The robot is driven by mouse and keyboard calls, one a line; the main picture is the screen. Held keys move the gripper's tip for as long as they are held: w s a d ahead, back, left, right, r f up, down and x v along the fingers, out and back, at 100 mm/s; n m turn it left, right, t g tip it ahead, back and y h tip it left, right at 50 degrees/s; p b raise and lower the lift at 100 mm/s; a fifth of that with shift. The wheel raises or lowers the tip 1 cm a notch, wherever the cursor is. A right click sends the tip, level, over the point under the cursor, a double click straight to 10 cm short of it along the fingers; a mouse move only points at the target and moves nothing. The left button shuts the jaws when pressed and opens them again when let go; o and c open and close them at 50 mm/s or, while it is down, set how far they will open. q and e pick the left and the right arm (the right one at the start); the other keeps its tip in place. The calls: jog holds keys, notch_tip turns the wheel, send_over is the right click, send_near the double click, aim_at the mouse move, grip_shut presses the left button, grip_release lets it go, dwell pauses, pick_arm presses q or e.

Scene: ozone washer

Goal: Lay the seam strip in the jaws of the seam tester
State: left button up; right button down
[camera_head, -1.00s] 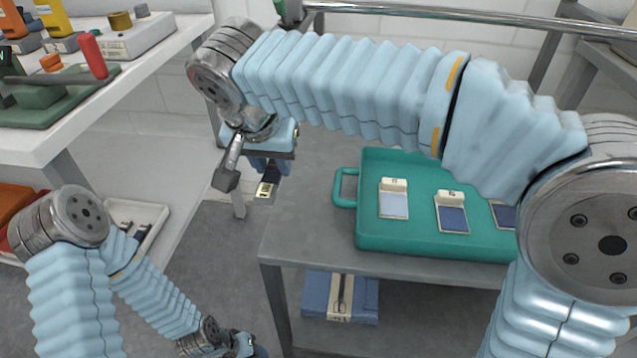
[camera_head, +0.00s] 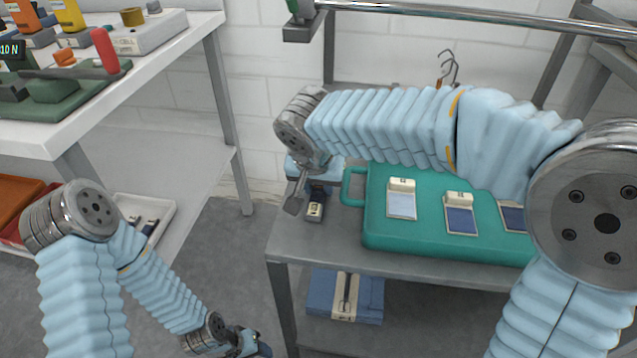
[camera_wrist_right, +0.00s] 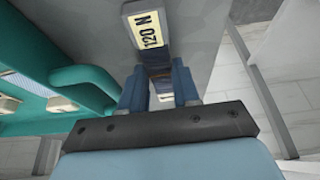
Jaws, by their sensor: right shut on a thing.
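The seam strip (camera_head: 315,210) is a dark narrow piece with a pale end tag. The tag reads "120 N" in the right wrist view (camera_wrist_right: 150,30). My right gripper (camera_head: 317,190) is shut on it, with its blue fingers (camera_wrist_right: 160,85) on either side of the dark part. The strip appears over the left end of the grey cart; its height above the top is unclear. The seam tester (camera_head: 55,88) stands on the left table, with a green base, red handle and small display. My left gripper (camera_head: 252,345) is low at the bottom; its jaws are too small to read.
A teal tray (camera_head: 380,235) holding several tagged cards stands on the grey cart (camera_head: 300,238). A blue bundle (camera_head: 365,300) lies on its lower shelf. A white weight stand (camera_head: 150,38) is beside the tester. A white tray (camera_head: 165,215) and orange bin (camera_head: 18,200) sit below left.

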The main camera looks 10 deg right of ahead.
jog(key=shift+f, duration=0.15)
jog(key=c, duration=1.1)
grip_release()
